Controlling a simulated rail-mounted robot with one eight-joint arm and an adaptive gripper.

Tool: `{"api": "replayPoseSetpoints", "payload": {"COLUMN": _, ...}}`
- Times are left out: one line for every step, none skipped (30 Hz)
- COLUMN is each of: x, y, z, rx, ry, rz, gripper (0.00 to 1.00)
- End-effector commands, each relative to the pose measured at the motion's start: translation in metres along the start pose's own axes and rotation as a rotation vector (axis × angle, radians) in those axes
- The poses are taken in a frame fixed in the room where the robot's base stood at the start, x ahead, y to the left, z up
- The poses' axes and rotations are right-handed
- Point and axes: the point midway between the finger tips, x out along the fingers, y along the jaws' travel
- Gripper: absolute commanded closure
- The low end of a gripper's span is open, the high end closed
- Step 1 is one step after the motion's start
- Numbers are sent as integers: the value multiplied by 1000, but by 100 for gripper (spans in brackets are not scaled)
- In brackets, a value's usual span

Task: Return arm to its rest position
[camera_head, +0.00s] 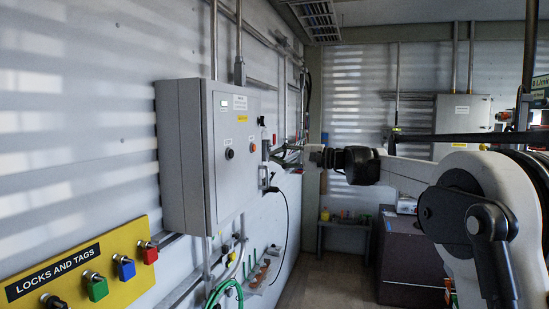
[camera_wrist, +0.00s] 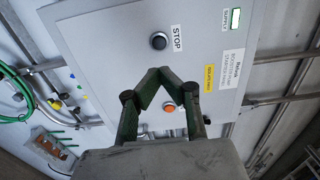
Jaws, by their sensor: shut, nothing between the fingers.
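My gripper (camera_wrist: 159,76) is shut and empty in the wrist view, its two green fingers meeting at the tips. In the head view my gripper (camera_head: 283,156) is at the end of my arm, which reaches in from the right toward the grey control box (camera_head: 188,160). The gripper is close to the box's right side in that picture; I cannot tell whether it touches anything. The wrist view shows the box front (camera_wrist: 112,50) beyond the fingers, with a black STOP button (camera_wrist: 158,41) above the tips. An orange button (camera_wrist: 170,107) shows between the fingers.
A yellow LOCKS AND TAGS board (camera_head: 125,288) is on the left wall. A black cable (camera_head: 287,215) hangs right of the box. A dark cabinet (camera_head: 405,262) stands at the back right. Bare floor (camera_head: 325,280) lies between the wall and the cabinet.

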Motion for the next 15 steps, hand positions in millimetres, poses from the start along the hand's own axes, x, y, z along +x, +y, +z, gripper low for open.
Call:
{"api": "replayPoseSetpoints", "payload": {"x": 0, "y": 0, "z": 0, "rx": 0, "ry": 0, "rz": 0, "gripper": 100}}
{"api": "replayPoseSetpoints", "payload": {"x": 0, "y": 0, "z": 0, "rx": 0, "ry": 0, "rz": 0, "gripper": 100}}
{"api": "replayPoseSetpoints", "payload": {"x": 0, "y": 0, "z": 0, "rx": 0, "ry": 0, "rz": 0, "gripper": 100}}
{"api": "replayPoseSetpoints", "payload": {"x": 0, "y": 0, "z": 0, "rx": 0, "ry": 0, "rz": 0, "gripper": 100}}
{"api": "replayPoseSetpoints", "payload": {"x": 0, "y": 0, "z": 0, "rx": 0, "ry": 0, "rz": 0, "gripper": 100}}
{"api": "replayPoseSetpoints", "payload": {"x": 0, "y": 0, "z": 0, "rx": 0, "ry": 0, "rz": 0, "gripper": 100}}
{"api": "replayPoseSetpoints", "payload": {"x": 0, "y": 0, "z": 0, "rx": 0, "ry": 0, "rz": 0, "gripper": 100}}
{"api": "replayPoseSetpoints", "payload": {"x": 0, "y": 0, "z": 0, "rx": 0, "ry": 0, "rz": 1, "gripper": 100}}
{"api": "replayPoseSetpoints", "payload": {"x": 0, "y": 0, "z": 1, "rx": -1, "ry": 1, "rz": 4, "gripper": 100}}
{"api": "replayPoseSetpoints", "payload": {"x": 0, "y": 1, "z": 3, "rx": -2, "ry": 1, "rz": 8, "gripper": 100}}
{"api": "replayPoseSetpoints", "payload": {"x": 0, "y": 2, "z": 6, "rx": -4, "ry": 2, "rz": 15, "gripper": 100}}
{"api": "replayPoseSetpoints", "payload": {"x": -1, "y": 4, "z": 10, "rx": -8, "ry": 5, "rz": 30, "gripper": 100}}
{"api": "replayPoseSetpoints", "payload": {"x": -2, "y": 6, "z": 15, "rx": -13, "ry": 7, "rz": 45, "gripper": 100}}
{"api": "replayPoseSetpoints", "payload": {"x": -3, "y": 9, "z": 20, "rx": -18, "ry": 10, "rz": 62, "gripper": 100}}
{"api": "replayPoseSetpoints", "payload": {"x": -5, "y": 14, "z": 29, "rx": -26, "ry": 15, "rz": 89, "gripper": 100}}
